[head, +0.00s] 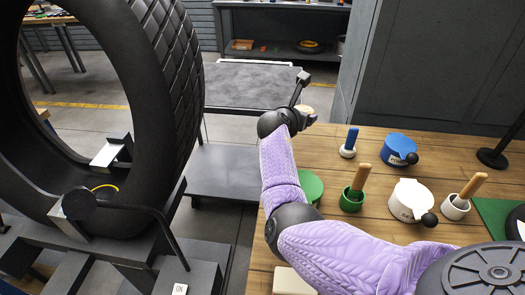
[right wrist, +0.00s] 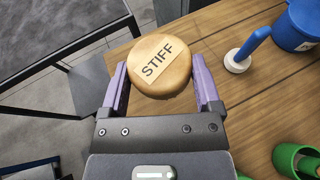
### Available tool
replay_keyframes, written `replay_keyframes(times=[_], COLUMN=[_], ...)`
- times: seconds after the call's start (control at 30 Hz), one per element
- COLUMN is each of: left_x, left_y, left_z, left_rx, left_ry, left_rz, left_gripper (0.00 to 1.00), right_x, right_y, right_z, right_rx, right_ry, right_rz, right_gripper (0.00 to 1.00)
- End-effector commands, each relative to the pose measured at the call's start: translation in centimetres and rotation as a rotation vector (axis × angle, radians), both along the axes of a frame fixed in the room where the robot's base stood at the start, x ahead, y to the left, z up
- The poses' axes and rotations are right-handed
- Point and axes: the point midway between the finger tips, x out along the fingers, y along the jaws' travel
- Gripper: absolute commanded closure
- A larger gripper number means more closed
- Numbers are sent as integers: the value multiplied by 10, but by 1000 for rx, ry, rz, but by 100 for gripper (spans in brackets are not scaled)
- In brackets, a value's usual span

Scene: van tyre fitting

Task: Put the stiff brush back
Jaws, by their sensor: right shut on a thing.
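The stiff brush (right wrist: 158,66) shows in the right wrist view as a round wooden top with a label reading STIFF. My right gripper (head: 306,114) is shut on it, with one purple finger on each side. In the head view the brush (head: 304,108) is a small tan shape at the end of my right arm, near the bench's left edge. Its underside is hidden. My left gripper is not in view.
The wooden bench (head: 380,240) bears a blue pot (head: 398,149), a white pot (head: 409,198), a blue-handled tool (head: 351,140), and a green cup (head: 350,201) and white cup (head: 454,207) with wooden handles. A large tyre (head: 165,90) stands left.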

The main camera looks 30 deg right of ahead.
Motion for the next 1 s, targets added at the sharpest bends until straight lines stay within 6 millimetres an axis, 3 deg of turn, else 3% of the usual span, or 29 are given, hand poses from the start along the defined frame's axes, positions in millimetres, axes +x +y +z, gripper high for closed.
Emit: replay_keyframes(times=[0.27,0.5,0.87,0.9,0.97,1.0], left_x=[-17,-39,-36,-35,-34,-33], left_y=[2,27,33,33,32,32], left_z=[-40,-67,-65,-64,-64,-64], left_rx=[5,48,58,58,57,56], left_ry=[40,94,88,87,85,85], left_rz=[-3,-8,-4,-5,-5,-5], left_gripper=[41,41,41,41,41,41], right_x=[0,0,0,0,0,0], right_y=[0,0,0,0,0,0], right_z=[-62,-106,-105,-104,-103,-103], right_rx=[1,0,-1,0,0,0], right_ry=[6,4,0,-1,-1,-1], right_rz=[0,0,0,0,0,0], right_gripper=[86,86,86,11,0,0])
